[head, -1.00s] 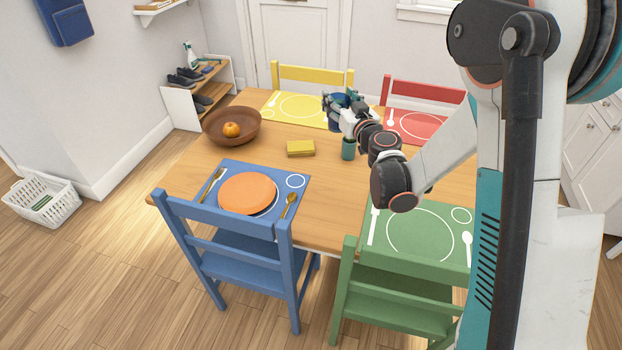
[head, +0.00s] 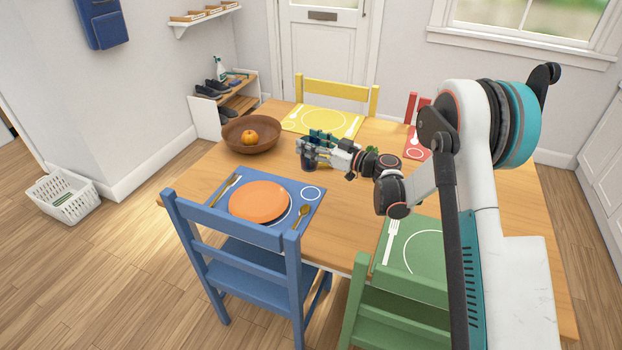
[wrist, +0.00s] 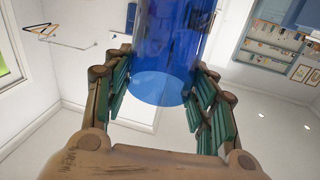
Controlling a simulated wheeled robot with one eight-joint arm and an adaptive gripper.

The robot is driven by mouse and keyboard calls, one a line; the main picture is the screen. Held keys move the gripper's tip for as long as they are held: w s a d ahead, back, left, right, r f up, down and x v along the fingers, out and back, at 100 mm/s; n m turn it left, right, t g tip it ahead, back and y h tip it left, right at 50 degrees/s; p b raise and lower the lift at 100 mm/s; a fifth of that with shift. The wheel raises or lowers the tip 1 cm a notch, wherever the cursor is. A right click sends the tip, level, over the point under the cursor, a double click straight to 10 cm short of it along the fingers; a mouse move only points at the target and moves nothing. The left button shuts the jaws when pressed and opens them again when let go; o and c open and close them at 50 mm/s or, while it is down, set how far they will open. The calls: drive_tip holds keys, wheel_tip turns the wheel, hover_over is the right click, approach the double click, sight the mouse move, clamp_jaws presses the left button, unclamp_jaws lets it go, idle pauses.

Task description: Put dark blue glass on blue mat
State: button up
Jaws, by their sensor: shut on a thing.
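My gripper (head: 318,146) is shut on the dark blue glass (head: 307,161), over the table behind the blue mat. In the wrist view the glass (wrist: 165,60) stands between the green-padded fingers, and its upper part runs out of the frame. The blue mat (head: 293,190) lies at the table's near left edge, in front of the blue chair's place. An orange plate (head: 259,202) lies on it, with a fork at left and a spoon at right. The printed circle at its upper right corner is bare. I cannot tell the gap between glass and table.
A brown bowl (head: 251,135) with an orange stands at the back left. A yellow block (head: 323,166) is partly hidden by my gripper. A green thing (head: 372,150) shows behind my arm. Yellow, red and green mats lie at other places. Wood right of the blue mat is clear.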

wheel_tip(320, 180, down, 11)
drive_tip(key=b, duration=0.3)
drive_tip(key=shift+f, duration=0.2)
drive_tip(key=o, duration=1.5)
drive_tip(key=shift+r, duration=0.15)
